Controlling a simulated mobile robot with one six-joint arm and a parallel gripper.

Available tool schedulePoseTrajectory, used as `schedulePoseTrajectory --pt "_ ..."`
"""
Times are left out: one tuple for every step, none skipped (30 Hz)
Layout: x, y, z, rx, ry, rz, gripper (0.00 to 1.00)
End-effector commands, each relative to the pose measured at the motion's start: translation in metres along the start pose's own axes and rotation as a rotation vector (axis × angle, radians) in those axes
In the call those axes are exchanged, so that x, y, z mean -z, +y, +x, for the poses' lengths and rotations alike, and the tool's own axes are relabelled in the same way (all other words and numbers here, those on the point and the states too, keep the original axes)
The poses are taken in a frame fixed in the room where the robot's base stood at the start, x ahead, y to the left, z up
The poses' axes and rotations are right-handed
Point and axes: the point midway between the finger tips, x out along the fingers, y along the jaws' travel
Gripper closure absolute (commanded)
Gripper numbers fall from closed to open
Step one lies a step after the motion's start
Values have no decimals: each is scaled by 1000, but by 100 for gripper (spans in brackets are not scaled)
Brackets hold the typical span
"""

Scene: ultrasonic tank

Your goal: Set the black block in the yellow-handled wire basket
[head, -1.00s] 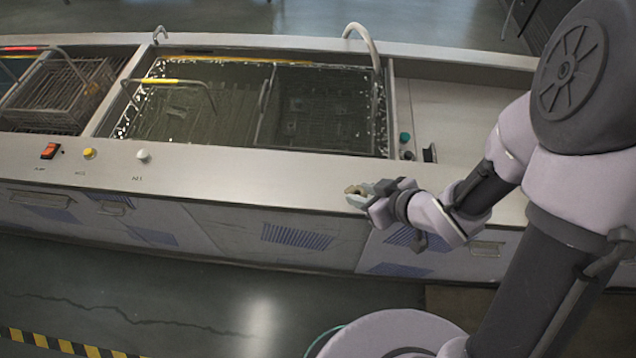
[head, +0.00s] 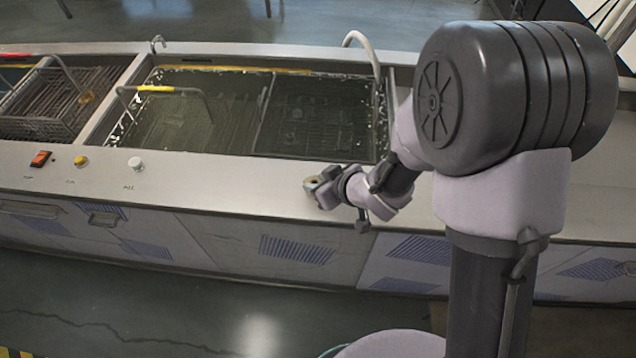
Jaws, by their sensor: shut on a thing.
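The yellow-handled wire basket (head: 163,122) sits in the left part of the sunken tank, its yellow handle grip (head: 157,88) raised above it. My gripper (head: 311,185) is over the steel front ledge, to the right of and nearer than that basket, apart from it. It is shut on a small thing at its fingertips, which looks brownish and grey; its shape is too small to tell. I cannot make out a separate black block anywhere in view.
A dark wire basket (head: 312,118) sits in the tank's right part, and a pale curved pipe (head: 362,42) rises behind it. Another wire basket (head: 45,112) stands at far left with a small orange-brown thing (head: 87,97). An orange switch (head: 40,158) and knobs sit on the clear front ledge.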

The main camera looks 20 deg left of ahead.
Motion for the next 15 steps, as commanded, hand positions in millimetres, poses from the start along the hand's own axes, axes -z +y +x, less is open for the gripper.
schedulePoseTrajectory --pt "-1 0 1 0 0 0 65" --pt "-1 0 1 0 0 0 59" --pt "-1 0 0 0 0 0 51" --pt "-1 0 0 0 0 0 47" --pt "-1 0 0 0 0 0 47" --pt "-1 0 0 0 0 0 47" --pt "-1 0 0 0 0 0 47" --pt "-1 0 0 0 0 0 47" --pt "-1 0 0 0 0 0 47" --pt "-1 0 0 0 0 0 47" --pt "-1 0 0 0 0 0 47" --pt "0 0 0 0 0 0 47" --pt "1 0 -1 0 0 0 47" --pt "3 0 -3 0 0 0 47" --pt "3 1 -9 -1 0 0 47"
